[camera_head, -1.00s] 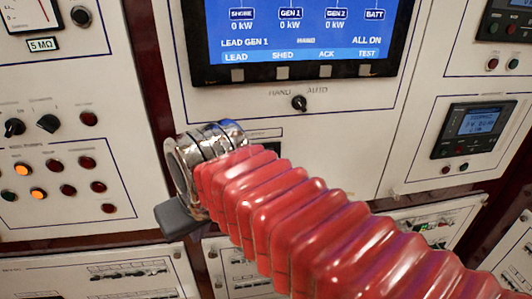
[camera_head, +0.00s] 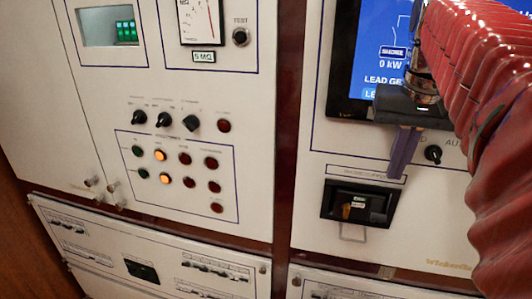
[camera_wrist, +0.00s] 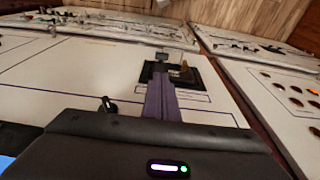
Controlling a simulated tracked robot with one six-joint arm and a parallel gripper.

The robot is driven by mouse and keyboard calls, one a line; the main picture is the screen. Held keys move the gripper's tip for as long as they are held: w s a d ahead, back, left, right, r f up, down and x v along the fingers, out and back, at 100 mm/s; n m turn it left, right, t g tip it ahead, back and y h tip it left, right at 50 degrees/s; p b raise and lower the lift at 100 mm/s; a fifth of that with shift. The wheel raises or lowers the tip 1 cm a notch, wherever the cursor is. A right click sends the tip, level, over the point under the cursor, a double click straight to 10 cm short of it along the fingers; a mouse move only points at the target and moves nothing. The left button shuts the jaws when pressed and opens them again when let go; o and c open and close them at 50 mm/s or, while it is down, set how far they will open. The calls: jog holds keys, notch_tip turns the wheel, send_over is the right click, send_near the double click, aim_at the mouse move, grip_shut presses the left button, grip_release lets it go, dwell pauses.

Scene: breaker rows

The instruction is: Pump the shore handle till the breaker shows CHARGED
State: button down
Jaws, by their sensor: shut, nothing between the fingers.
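The breaker (camera_head: 345,212) is a black recessed unit low on the white panel right of centre in the head view, with a small pale window and a tan part inside. A grey loop-shaped handle (camera_head: 353,236) hangs at its lower edge; I cannot tell whether it is the shore handle. The window's text is too small to read. My gripper (camera_head: 399,172) is shut and empty, pointing down, above and right of the breaker. In the wrist view, my shut fingers (camera_wrist: 159,78) overlap the breaker's near left part (camera_wrist: 190,75); contact cannot be told.
A blue screen (camera_head: 372,65) is partly hidden behind my red-sleeved arm. A black HAND/AUTO knob (camera_head: 433,154) sits right of my fingers. The left panel has knobs (camera_head: 163,119) and a lamp block (camera_head: 185,182). The panel face left of the breaker is clear.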

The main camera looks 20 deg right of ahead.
aim_at(384, 200)
jog(key=shift+f, duration=0.15)
jog(key=f, duration=0.3)
jog(key=w+f, duration=0.1)
jog(key=f, duration=0.2)
jog(key=d+f, duration=0.1)
jog(key=f, duration=0.2)
jog(key=shift+w+f, duration=0.25)
jog(key=shift+f, duration=0.05)
